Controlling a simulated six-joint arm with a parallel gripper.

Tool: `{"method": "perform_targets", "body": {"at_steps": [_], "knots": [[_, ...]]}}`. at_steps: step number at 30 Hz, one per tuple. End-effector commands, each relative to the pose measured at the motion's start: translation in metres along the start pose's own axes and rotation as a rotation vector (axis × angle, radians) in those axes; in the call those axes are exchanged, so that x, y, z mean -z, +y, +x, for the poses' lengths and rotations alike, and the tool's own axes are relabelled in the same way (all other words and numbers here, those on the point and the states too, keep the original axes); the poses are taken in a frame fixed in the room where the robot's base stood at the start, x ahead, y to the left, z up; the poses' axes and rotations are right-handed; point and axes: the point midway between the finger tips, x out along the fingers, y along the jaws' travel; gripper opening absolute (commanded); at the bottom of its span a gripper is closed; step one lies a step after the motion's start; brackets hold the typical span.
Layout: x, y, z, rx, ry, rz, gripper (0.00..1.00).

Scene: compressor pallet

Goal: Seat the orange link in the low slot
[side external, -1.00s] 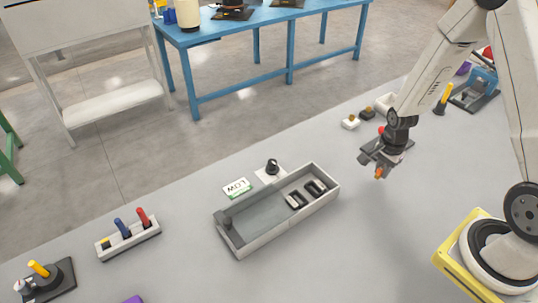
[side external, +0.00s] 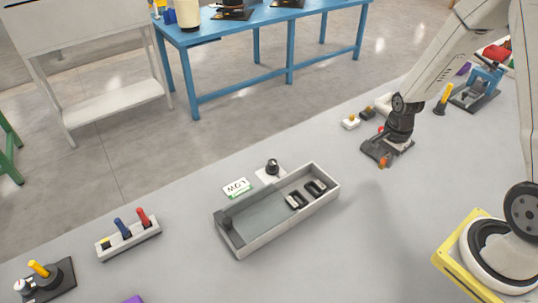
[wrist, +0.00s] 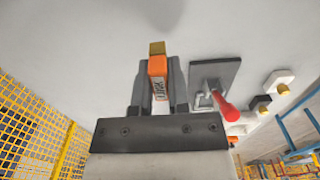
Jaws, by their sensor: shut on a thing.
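My gripper (side external: 380,157) is shut on the orange link (side external: 384,162), to the right of the tray and above the table. In the wrist view the link (wrist: 158,66) stands upright between the two dark fingers, with a yellowish-brown end and lettering I cannot read. A grey open tray (side external: 282,232) lies in the middle of the table. A white and green label (side external: 237,188) stands behind the tray. I cannot make out the slot's exact shape.
A black knob (side external: 272,166) on a white base stands just behind the tray. A red-handled clamp (wrist: 220,101) on a dark plate is close to my gripper's right in the wrist view. A holder with blue and red pegs (side external: 128,237) stands left.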

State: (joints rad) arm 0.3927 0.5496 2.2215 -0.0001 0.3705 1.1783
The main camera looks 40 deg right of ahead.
Motion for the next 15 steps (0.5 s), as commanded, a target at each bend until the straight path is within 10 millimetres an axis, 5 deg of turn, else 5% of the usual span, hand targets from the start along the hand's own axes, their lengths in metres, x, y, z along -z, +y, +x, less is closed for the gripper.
{"method": "perform_targets", "body": {"at_steps": [15], "knots": [[-0.013, -0.013, -0.008, 0.002, 0.001, -0.181, 0.0]]}}
